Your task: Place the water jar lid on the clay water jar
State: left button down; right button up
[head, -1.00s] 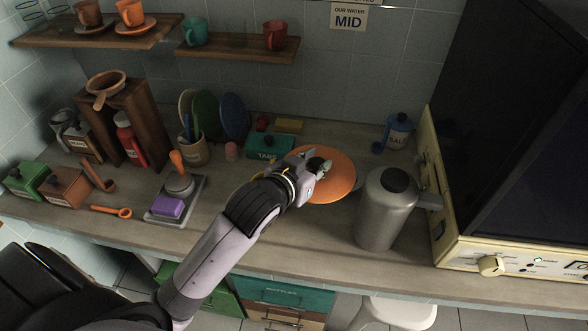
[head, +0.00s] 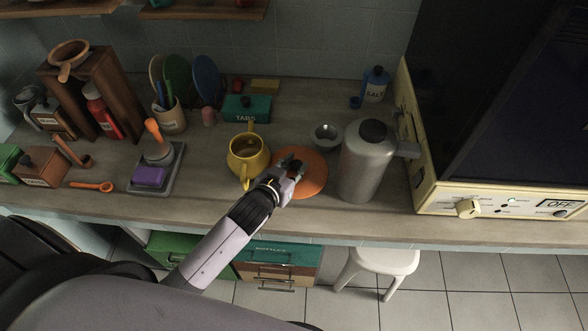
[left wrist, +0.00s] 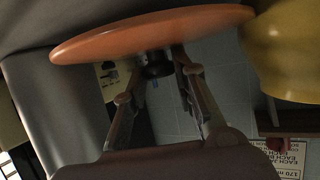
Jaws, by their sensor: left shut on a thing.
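The water jar lid (head: 314,176) is a flat orange disc with a dark knob. My left gripper (head: 291,170) is shut on the knob and holds the lid near the counter's front, between the yellow teapot and the grey flask. How high it is above the counter is hard to tell. In the left wrist view the lid (left wrist: 140,32) shows nearly edge-on, with the fingertips (left wrist: 158,68) around the dark knob. I make out no clay water jar in either view. My right gripper is not in view.
The yellow teapot (head: 249,155) stands just left of the lid; the grey flask (head: 364,165) stands close on the right. A small metal bowl (head: 326,136) sits behind. A white stool (head: 382,262) stands below the counter.

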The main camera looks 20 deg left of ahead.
pick_arm(q)
jog(key=shift+f, duration=0.85)
jog(key=shift+f, duration=0.15)
jog(key=c, duration=1.3)
grip_release()
